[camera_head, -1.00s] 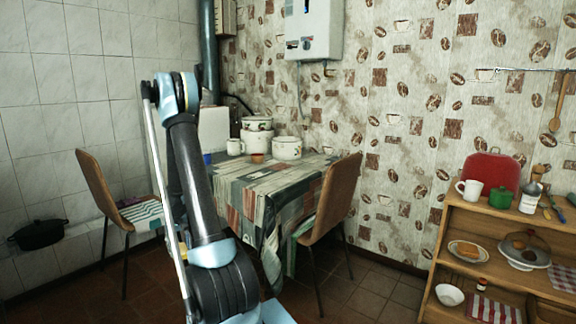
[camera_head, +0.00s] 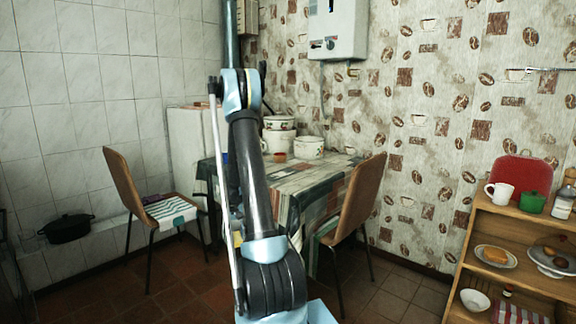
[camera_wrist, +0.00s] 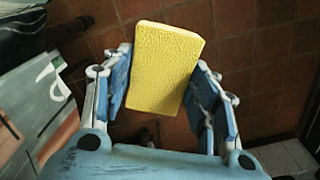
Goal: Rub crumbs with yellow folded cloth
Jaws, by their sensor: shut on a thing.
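The yellow folded cloth (camera_wrist: 165,68) is a flat, textured yellow block in the wrist view. My gripper (camera_wrist: 160,85) is shut on it, one blue finger against each side, and holds it above the brown tiled floor. The table has a patchwork cover. I cannot make out any crumbs in either view.
White enamel pots (camera_head: 309,147) and a small brown cup (camera_head: 280,157) stand on the table. Chairs stand left (camera_head: 128,185) and right (camera_head: 358,205) of it. A wooden shelf (camera_head: 505,225) with dishes is at the right. A black pot (camera_head: 68,228) is at the left wall.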

